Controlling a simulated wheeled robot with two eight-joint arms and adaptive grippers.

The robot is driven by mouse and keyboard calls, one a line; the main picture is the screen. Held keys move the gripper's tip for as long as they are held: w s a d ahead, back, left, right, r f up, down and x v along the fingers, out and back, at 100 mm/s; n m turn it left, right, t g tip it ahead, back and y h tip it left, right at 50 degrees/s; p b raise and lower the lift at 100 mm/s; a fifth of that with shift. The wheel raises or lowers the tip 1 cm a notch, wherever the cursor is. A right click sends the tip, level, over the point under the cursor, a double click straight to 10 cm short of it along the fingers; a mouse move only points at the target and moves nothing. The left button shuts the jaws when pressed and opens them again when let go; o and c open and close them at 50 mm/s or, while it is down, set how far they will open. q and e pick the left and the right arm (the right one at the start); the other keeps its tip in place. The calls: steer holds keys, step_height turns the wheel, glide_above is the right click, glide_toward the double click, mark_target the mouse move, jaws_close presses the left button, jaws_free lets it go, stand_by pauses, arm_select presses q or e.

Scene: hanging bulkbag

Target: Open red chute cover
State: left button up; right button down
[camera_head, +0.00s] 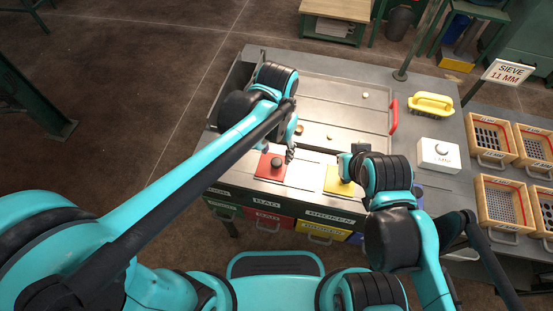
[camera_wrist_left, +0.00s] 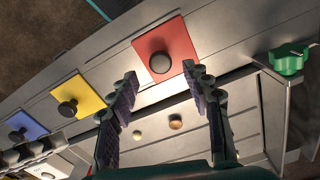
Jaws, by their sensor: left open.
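The red chute cover (camera_head: 264,168) is a flat square plate with a black round knob, lying flat on the near edge of the workbench. In the left wrist view the red cover (camera_wrist_left: 173,38) lies ahead of my fingertips, its black knob (camera_wrist_left: 160,63) between them in the picture. My left gripper (camera_wrist_left: 160,72) is open and empty, its fingers apart on either side of the knob; contact cannot be told. In the head view my left gripper (camera_head: 290,153) is partly hidden by its arm, beside the red cover. My right gripper (camera_head: 350,163) is by the yellow cover (camera_head: 336,181), its fingers mostly hidden.

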mark_target(277, 161)
arm_select(q)
steer(key=shift+f+b, duration=0.65)
steer(key=shift+f, duration=1.35)
jaws_close()
steer(key=d, duration=0.2)
steer(key=s+d, duration=0.1)
steer(key=d, duration=0.2)
steer(key=s+d+p, duration=0.1)
steer(key=d, duration=0.2)
jaws_free()
